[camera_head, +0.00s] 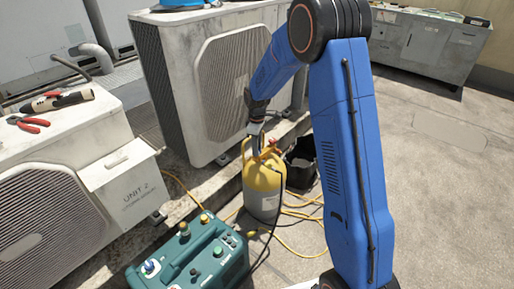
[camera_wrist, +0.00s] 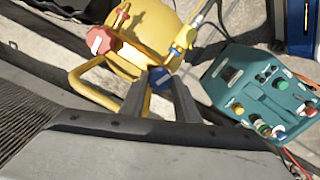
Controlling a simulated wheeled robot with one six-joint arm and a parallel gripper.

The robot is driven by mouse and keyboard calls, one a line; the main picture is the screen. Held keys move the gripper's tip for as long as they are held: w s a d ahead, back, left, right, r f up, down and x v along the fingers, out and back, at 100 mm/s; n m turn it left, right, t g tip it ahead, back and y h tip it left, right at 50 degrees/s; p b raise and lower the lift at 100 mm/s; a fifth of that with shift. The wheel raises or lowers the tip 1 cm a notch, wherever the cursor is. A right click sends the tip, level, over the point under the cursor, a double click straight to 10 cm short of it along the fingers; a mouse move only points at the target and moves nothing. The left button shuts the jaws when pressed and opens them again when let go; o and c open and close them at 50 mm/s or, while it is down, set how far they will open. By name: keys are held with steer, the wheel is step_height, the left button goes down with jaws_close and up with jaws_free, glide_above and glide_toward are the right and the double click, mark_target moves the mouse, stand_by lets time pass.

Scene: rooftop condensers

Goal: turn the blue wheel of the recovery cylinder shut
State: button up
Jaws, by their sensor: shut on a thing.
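The recovery cylinder (camera_head: 264,188) stands upright on the ground in the head view, yellow on top and grey below. Its yellow top also fills the upper middle of the wrist view (camera_wrist: 150,30). The blue wheel (camera_wrist: 160,77) sits between the fingertips of my gripper (camera_wrist: 161,86), which is shut on it. A red wheel (camera_wrist: 100,40) is on the valve beside it, clear of the fingers. In the head view my gripper (camera_head: 256,146) reaches down to the cylinder's top, and the blue wheel is hidden there.
A green recovery machine (camera_head: 190,258) stands close to the cylinder. A condenser (camera_head: 185,90) rises behind it, and a black bucket (camera_head: 302,160) is at its right. Yellow hoses (camera_head: 292,212) lie on the ground. Open paving (camera_head: 440,200) is at the right.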

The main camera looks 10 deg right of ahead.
steer(key=m, duration=0.4)
steer(key=shift+m, duration=0.3)
steer(key=m, duration=0.3)
steer(key=shift+m, duration=0.3)
steer(key=m, duration=0.4)
steer(key=shift+m, duration=0.3)
steer(key=m, duration=0.3)
steer(key=shift+m, duration=0.3)
steer(key=m, duration=1.1)
steer(key=shift+m, duration=2.3)
